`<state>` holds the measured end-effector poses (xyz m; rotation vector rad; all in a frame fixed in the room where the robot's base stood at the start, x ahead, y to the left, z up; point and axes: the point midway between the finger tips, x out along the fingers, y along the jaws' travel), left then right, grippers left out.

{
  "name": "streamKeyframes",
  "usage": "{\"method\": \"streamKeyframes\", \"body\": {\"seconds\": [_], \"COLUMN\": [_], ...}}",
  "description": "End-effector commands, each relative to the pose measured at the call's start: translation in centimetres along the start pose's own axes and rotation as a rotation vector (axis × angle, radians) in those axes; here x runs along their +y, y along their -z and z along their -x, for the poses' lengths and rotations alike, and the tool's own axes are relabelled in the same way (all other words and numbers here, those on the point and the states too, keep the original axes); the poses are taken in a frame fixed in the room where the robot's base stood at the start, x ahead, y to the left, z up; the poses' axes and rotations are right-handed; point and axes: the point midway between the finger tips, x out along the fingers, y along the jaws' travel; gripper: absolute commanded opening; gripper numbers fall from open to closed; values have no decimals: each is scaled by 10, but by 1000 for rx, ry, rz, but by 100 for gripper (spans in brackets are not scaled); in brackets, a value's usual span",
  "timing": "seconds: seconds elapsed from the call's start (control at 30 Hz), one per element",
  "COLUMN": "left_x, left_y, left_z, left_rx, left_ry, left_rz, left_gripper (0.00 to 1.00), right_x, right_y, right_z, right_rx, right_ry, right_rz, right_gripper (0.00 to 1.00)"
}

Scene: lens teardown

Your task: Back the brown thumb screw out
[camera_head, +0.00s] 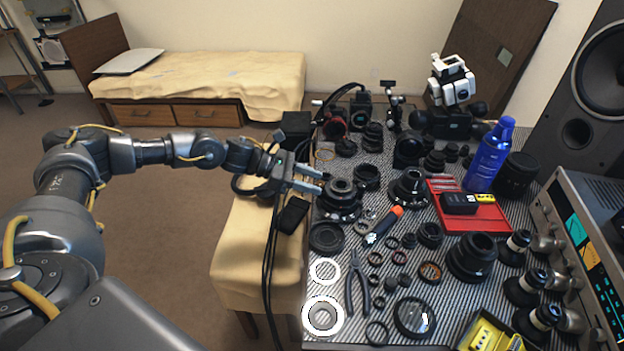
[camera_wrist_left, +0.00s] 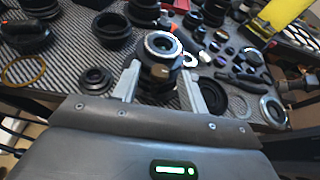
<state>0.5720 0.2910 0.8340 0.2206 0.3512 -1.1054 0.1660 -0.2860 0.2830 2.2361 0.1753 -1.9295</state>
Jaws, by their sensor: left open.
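My left gripper (camera_head: 319,180) reaches in from the left over the left edge of the bench. Its two pale fingers are apart, with a black lens assembly (camera_head: 340,205) just beyond and below the tips. In the left wrist view, the open gripper (camera_wrist_left: 163,70) has a finger on either side of a dark lens assembly with a silver ring (camera_wrist_left: 162,44). I cannot tell whether the fingers touch it. I cannot make out the brown thumb screw in either view. My right gripper is not in view.
The striped bench mat (camera_head: 341,252) is crowded with lens parts. An orange-handled screwdriver (camera_head: 383,225) and pliers (camera_head: 357,290) lie near the lens. A red tray (camera_head: 487,218) and blue bottle (camera_head: 488,158) stand to the right. Black cables (camera_head: 268,255) hang at the left edge.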

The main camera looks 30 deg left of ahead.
Motion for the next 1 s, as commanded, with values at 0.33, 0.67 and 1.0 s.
{"method": "streamKeyframes", "body": {"seconds": [0.33, 0.67, 1.0], "left_x": [0, 0, -2], "left_y": [0, 0, 1], "left_z": [-3, -3, -4], "left_rx": [0, -1, -1], "left_ry": [0, 0, -52], "left_rz": [0, 0, 21], "left_gripper": [40, 0, 0], "right_x": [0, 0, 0], "right_y": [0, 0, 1], "right_z": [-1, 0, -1], "right_rx": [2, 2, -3], "right_ry": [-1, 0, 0], "right_rz": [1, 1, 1], "right_gripper": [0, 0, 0]}}
